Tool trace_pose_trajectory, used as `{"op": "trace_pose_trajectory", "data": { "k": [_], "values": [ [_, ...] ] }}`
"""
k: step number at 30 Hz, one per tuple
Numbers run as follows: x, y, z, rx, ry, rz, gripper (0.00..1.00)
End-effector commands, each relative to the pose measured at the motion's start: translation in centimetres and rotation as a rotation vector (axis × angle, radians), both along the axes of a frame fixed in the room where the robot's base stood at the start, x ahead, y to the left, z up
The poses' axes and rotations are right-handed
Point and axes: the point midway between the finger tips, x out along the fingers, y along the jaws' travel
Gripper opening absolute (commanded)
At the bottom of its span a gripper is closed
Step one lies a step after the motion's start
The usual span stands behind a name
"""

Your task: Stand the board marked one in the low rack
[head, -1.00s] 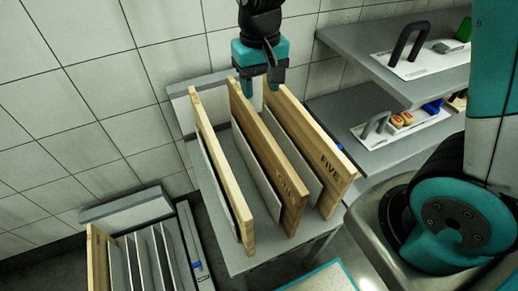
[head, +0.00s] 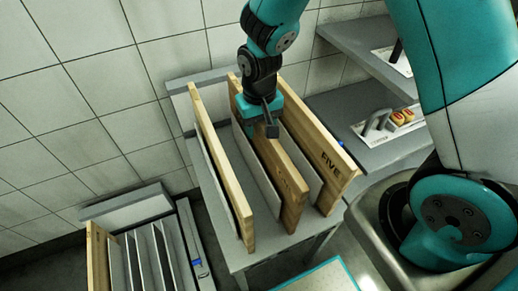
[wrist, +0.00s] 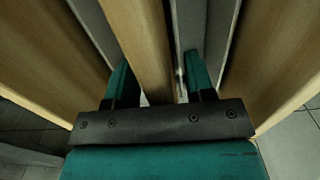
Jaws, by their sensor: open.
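Three wooden boards stand on edge between grey dividers in the raised rack (head: 235,262). The middle board (head: 290,205) has a mark I cannot read clearly. The left board (head: 222,165) shows no readable mark. My gripper (head: 262,128) is down at the middle board's top edge. In the wrist view, the open fingers of my gripper (wrist: 160,82) lie one on each side of the middle board (wrist: 142,40). The low rack (head: 165,258) stands at lower left with grey dividers and a wooden board (head: 97,258) at its left end.
Grey shelves (head: 365,55) at the right hold white trays with handles and small items. A tiled wall (head: 80,100) rises behind the racks. A teal-edged panel (head: 320,278) shows at the bottom. The space above the low rack is clear.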

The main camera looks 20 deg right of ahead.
Motion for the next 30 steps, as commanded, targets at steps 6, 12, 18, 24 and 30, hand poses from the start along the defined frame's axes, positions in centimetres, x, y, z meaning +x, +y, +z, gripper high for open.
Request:
{"op": "trace_pose_trajectory", "data": {
  "k": [6, 12, 18, 24, 30],
  "values": [
    [0.02, 0.0, 0.04, 0.0, -0.001, 0.0, 0.35],
    [0.02, 0.0, 0.06, 0.0, -0.001, 0.0, 0.0],
    [0.02, 0.0, 0.07, 0.0, -0.001, 0.0, 0.0],
    [0.02, 0.0, 0.08, 0.0, -0.001, 0.0, 0.0],
    [0.02, 0.0, 0.09, 0.0, 0.0, 0.0, 0.0]
  ]
}}
